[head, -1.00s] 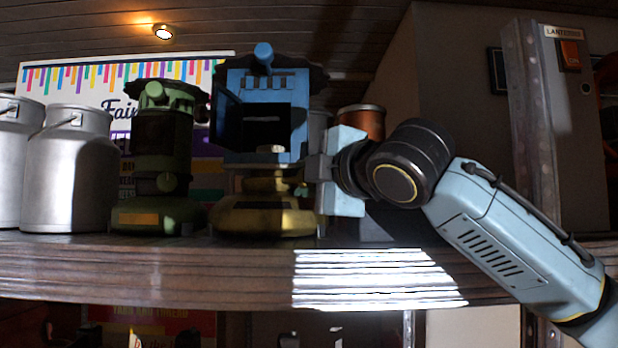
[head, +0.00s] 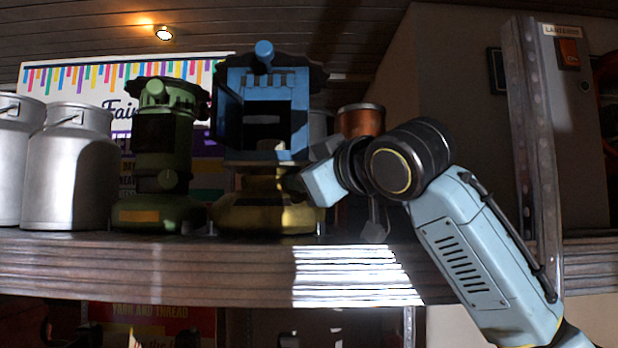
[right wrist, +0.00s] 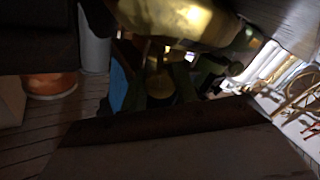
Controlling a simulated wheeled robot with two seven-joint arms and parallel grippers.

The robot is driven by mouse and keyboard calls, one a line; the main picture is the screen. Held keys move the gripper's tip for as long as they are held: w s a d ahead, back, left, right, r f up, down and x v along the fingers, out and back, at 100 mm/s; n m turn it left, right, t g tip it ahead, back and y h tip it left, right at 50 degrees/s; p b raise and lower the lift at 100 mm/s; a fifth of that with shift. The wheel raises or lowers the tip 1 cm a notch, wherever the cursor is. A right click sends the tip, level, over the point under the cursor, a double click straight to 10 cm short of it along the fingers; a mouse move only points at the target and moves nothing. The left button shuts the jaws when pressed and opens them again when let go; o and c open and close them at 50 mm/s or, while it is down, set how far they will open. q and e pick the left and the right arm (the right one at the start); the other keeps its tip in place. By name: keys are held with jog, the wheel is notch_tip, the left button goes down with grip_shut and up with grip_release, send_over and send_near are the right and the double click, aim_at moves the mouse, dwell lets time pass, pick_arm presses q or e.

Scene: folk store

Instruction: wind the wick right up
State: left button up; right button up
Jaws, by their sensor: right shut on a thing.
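A blue lantern (head: 264,90) with an open front door and a brass base (head: 268,215) stands upright on the shelf. Its wick inside the dark opening (head: 265,130) is too dim to make out. My right gripper (head: 312,178) is at the right side of the lantern, just above the brass base, shut on the wick knob, which its fingers hide in the head view. In the right wrist view the brass base (right wrist: 180,18) shows close up, with a round brass part (right wrist: 160,86) below it. My left gripper is not in view.
A green lantern (head: 163,140) stands close left of the blue one, with metal milk cans (head: 70,170) farther left. A copper-coloured canister (head: 360,121) is behind my right wrist. A metal shelf post (head: 533,140) rises at the right. The shelf's front edge (head: 150,262) runs below.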

jog(key=shift+m, duration=1.9)
jog(key=o, duration=1)
jog(key=shift+c, duration=0.2)
jog(key=b+v, duration=0.5)
jog(key=v, duration=0.8)
jog(key=shift+s+b, duration=0.2)
jog(key=shift+b, duration=0.1)
